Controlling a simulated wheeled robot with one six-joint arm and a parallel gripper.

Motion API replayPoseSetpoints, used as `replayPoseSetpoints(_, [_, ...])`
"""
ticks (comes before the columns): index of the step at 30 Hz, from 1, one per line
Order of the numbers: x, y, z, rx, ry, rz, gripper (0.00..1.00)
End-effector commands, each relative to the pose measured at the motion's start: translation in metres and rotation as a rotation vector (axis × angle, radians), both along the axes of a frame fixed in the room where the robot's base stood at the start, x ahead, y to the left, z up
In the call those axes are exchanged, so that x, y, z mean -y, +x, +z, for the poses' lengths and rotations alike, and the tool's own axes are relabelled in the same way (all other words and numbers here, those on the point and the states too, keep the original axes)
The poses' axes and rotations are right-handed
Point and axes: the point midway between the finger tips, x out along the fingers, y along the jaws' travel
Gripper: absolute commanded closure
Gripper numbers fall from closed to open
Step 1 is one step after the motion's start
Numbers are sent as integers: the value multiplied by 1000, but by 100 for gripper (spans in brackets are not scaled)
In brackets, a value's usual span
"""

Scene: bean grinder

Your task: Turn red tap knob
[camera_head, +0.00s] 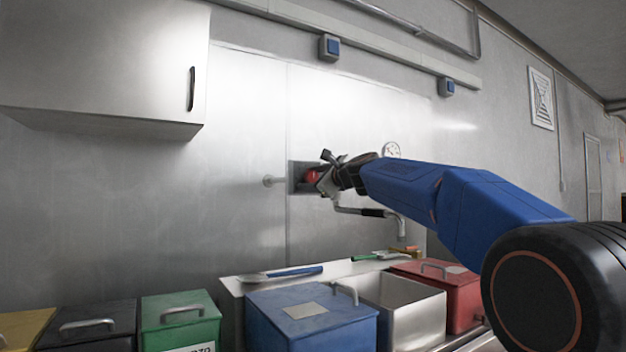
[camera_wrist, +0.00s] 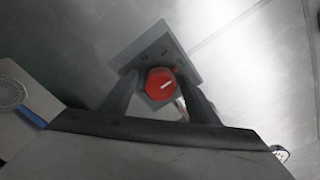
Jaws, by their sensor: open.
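The red tap knob (camera_wrist: 161,84) has a white mark on its face and sits on a square grey wall plate (camera_wrist: 150,55). In the wrist view it lies between the tips of my gripper (camera_wrist: 160,98), whose two dark fingers stand apart on either side. I cannot tell whether the fingers touch it. In the head view the red knob (camera_head: 312,176) shows at the left of my gripper (camera_head: 322,172), partly covered by it. The tap spout (camera_head: 385,213) extends to the right below my gripper.
A brush with a blue handle (camera_head: 290,272) lies on the rim. A white cabinet (camera_head: 105,60) hangs at the upper left.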

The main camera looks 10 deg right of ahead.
Motion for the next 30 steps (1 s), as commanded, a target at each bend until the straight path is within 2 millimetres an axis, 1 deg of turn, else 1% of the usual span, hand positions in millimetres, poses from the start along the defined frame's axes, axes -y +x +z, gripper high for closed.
replayPoseSetpoints(6, [0,0,0,0,0,0,45])
replayPoseSetpoints(7, [0,0,0,0,0,0,47])
replayPoseSetpoints(8, [0,0,0,0,0,0,55])
replayPoseSetpoints(9, [0,0,0,0,0,0,64])
replayPoseSetpoints(12, [0,0,0,0,0,0,86])
replayPoseSetpoints(23, [0,0,0,13,-40,0,86])
replayPoseSetpoints(30, [0,0,0,56,-174,1,86])
